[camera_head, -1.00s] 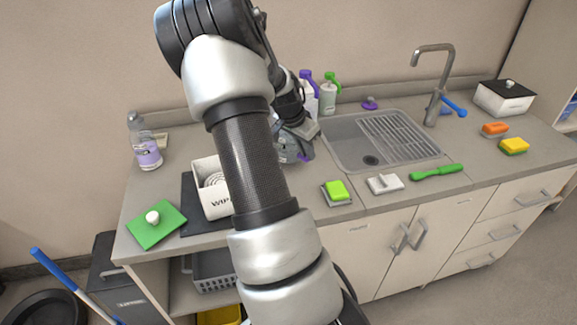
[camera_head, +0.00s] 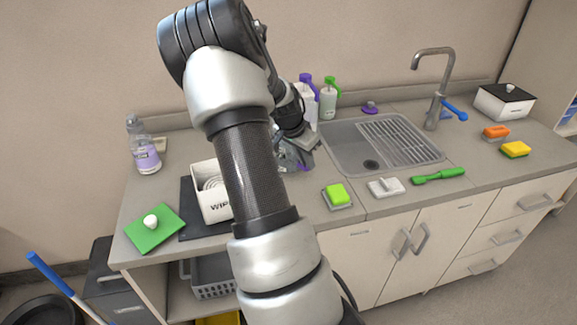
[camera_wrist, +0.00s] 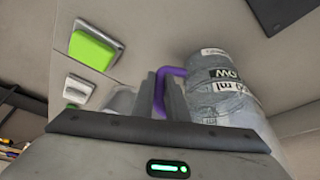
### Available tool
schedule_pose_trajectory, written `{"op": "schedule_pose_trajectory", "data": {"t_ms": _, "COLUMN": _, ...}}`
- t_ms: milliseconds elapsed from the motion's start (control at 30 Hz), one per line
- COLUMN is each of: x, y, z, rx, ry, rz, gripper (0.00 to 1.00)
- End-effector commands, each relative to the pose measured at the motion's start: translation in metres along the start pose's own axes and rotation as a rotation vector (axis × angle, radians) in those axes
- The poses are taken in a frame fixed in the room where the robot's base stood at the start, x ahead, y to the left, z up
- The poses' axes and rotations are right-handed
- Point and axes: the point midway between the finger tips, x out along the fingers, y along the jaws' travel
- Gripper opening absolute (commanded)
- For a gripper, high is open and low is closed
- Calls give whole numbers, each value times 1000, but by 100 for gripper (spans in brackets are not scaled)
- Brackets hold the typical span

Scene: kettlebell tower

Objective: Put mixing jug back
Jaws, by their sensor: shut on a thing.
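The mixing jug (camera_wrist: 228,92) is a greyish see-through jug with a purple handle and a dark label; it fills the right of the wrist view. My gripper (camera_wrist: 168,95) is shut on its purple handle, with the fingers either side of it. In the head view, the jug (camera_head: 290,157) shows only in part beside my gripper (camera_head: 303,150), left of the sink; my arm hides the rest. I cannot tell whether the jug touches the counter.
The sink (camera_head: 345,158) is right of the jug. A white box (camera_head: 208,203) stands left, and bottles (camera_head: 328,100) stand behind. A purple-labelled bottle (camera_head: 146,152) is at the back left.

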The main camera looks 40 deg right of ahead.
Motion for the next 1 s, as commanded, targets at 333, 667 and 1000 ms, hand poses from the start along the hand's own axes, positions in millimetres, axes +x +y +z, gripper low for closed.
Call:
{"op": "schedule_pose_trajectory", "data": {"t_ms": 333, "x": 0, "y": 0, "z": 0, "rx": 0, "ry": 0, "rz": 0, "gripper": 39}}
{"op": "schedule_pose_trajectory", "data": {"t_ms": 667, "x": 0, "y": 0, "z": 0, "rx": 0, "ry": -1, "rz": 1, "gripper": 25}}
{"op": "schedule_pose_trajectory", "data": {"t_ms": 1000, "x": -9, "y": 0, "z": -1, "rx": -1, "ry": 0, "rz": -1, "gripper": 25}}
